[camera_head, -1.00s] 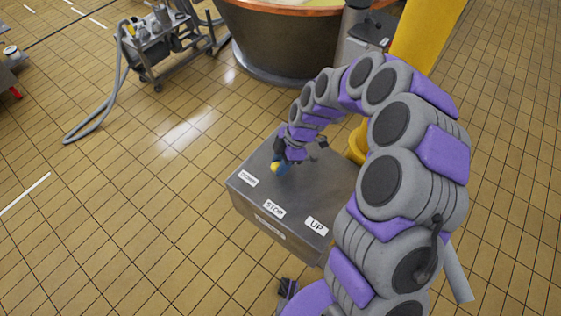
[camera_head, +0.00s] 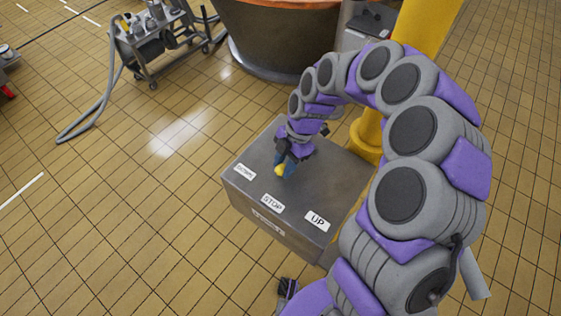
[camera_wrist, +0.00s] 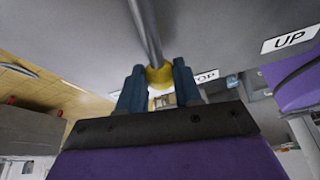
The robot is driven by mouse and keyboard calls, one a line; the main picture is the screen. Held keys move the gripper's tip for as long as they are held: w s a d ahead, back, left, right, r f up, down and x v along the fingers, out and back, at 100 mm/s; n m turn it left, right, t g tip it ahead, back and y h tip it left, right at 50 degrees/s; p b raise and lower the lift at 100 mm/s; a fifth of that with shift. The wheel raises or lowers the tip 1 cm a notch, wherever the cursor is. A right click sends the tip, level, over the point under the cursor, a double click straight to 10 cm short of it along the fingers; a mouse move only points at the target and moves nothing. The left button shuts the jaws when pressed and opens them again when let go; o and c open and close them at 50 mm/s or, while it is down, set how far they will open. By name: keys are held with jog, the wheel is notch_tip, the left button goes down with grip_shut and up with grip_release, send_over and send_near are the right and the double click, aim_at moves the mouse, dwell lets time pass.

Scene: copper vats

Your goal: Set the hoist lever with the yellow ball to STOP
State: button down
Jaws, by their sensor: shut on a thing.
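The hoist control box (camera_head: 325,178) is grey, with DOWN (camera_head: 244,172), STOP (camera_head: 272,203) and UP (camera_head: 317,220) labels along its front edge. The lever's yellow ball (camera_head: 281,169) is above the box top, level across the picture with the STOP label. The lever's base is hidden in the head view.
A large copper-rimmed vat (camera_head: 275,40) and a cart with a hose (camera_head: 155,40) are at the back. The tiled floor left of the box is clear.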

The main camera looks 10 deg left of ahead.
jog(key=shift+s+d+n+g+h+b, duration=0.25)
jog(key=shift+s+d+n, duration=0.2)
jog(key=shift+d+n, duration=0.25)
jog(key=shift+s+d+n+g+h+b, duration=0.15)
jog(key=shift+s+d+n+h+b, duration=0.35)
jog(key=shift+n, duration=0.3)
jog(key=shift+d, duration=0.1)
jog(key=c, duration=0.8)
grip_release()
jog(key=shift+w, duration=0.1)
jog(key=shift+r, duration=0.1)
jog(key=p+v, duration=0.3)
jog(key=v, duration=1.4)
jog(key=shift+d, duration=0.2)
